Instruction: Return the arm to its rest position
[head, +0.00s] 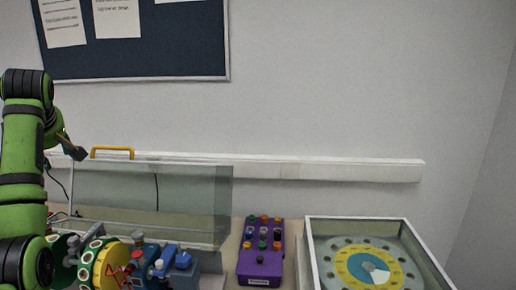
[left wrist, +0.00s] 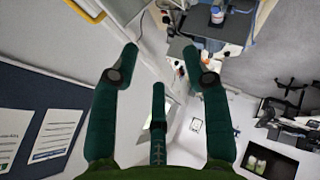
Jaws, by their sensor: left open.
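My green left arm rises at the left edge of the head view. Its left gripper (head: 74,150) shows small and dark beside the yellow handle of the clear cover, and I cannot tell whether they touch. In the left wrist view the left gripper (left wrist: 159,56) has its dark green fingers spread apart, with nothing between them. My right gripper is in neither view.
A clear cover (head: 195,195) with a yellow handle (head: 112,152) stands behind a yellow and green drum device (head: 108,265). A purple rack (head: 262,266) holds several coloured-capped vials. A glass-sided case at right holds a round dial (head: 372,268). A notice board (head: 150,45) hangs behind.

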